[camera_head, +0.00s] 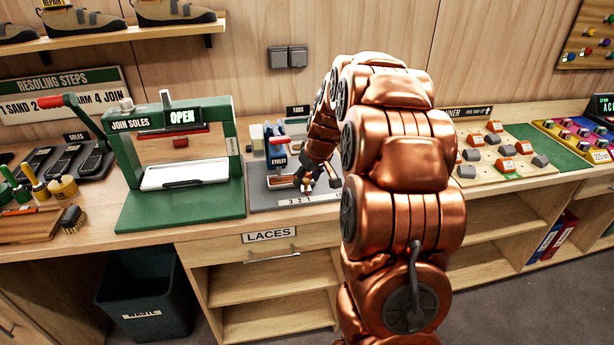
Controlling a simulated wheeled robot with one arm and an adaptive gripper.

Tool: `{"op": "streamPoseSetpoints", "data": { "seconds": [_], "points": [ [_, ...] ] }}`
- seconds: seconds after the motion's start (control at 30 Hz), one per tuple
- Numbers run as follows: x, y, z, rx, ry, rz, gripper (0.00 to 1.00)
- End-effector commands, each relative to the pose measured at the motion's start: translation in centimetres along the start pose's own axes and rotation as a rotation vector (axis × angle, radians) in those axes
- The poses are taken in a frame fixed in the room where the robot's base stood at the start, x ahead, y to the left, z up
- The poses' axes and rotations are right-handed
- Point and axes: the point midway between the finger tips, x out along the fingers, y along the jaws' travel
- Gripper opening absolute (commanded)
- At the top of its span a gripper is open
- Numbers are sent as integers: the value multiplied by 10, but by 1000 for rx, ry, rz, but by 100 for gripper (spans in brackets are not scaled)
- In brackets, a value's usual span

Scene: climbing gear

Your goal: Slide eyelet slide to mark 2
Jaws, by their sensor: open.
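The eyelet station (260,192) is a grey plate on the workbench, with a blue and white press (277,152) labelled for eyelets at its back. A number scale (298,201) runs along the plate's front edge; its digits are small. A small reddish-brown piece (280,182) sits behind the scale and may be the eyelet slide; which mark it is at cannot be told. My gripper (318,182) is open, low over the right part of the plate beside the scale. Its fingertips are small and dark, and whether they touch anything is unclear. My copper arm hides the plate's right side.
The green sole-joining press (180,165), its display reading OPEN, stands close to the left. A laces drawer (270,247) is below the plate. A waste bin (150,295) stands on the floor.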

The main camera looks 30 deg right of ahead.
Motion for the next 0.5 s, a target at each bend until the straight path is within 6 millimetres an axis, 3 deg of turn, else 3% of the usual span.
{"op": "streamPoseSetpoints", "data": {
  "seconds": [0.23, 0.5],
  "points": [
    [2, 0, 0, 0, 0, 0, 50],
    [2, 0, 0, 0, 0, 0, 22]
  ]
}}
